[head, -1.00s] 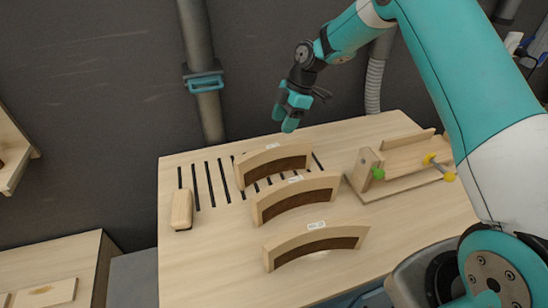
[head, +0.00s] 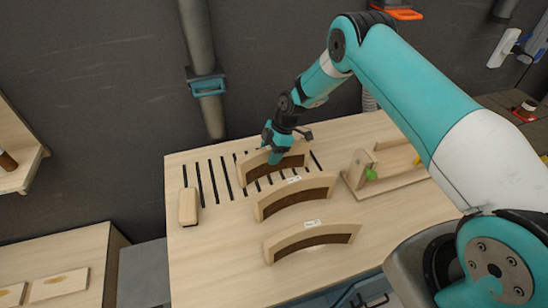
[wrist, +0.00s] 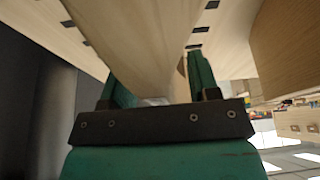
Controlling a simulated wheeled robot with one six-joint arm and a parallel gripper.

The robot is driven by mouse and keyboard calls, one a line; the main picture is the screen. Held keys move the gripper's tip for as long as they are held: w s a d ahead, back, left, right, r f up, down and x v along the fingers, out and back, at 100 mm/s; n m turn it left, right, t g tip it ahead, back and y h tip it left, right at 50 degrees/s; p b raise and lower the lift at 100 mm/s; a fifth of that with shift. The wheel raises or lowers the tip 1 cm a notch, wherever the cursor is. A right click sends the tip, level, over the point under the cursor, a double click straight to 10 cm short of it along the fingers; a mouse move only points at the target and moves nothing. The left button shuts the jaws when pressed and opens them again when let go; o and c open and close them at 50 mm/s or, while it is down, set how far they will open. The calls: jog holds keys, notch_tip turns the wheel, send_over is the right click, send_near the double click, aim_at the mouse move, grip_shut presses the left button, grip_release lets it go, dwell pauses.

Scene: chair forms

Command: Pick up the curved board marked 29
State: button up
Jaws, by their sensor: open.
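Three curved boards with pale edges and dark inner faces stand on the wooden table: a far one (head: 290,163), a middle one (head: 296,198) and a near one (head: 313,238). Each has a small white label, too small to read, so I cannot tell which is 29; the far label is hidden now. My gripper (head: 274,153) is down at the top of the far board, its teal fingers open. In the wrist view, a pale board (wrist: 150,40) runs between the two spread fingers. I cannot tell whether they touch it.
The table (head: 220,265) has a row of dark slots at the back. A small wooden block (head: 188,207) lies at the left. A wooden fixture with a green knob (head: 371,174) stands at the right. The front left of the table is clear.

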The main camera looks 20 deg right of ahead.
jog(key=shift+c, duration=0.2)
grip_shut()
jog(key=shift+r, duration=0.15)
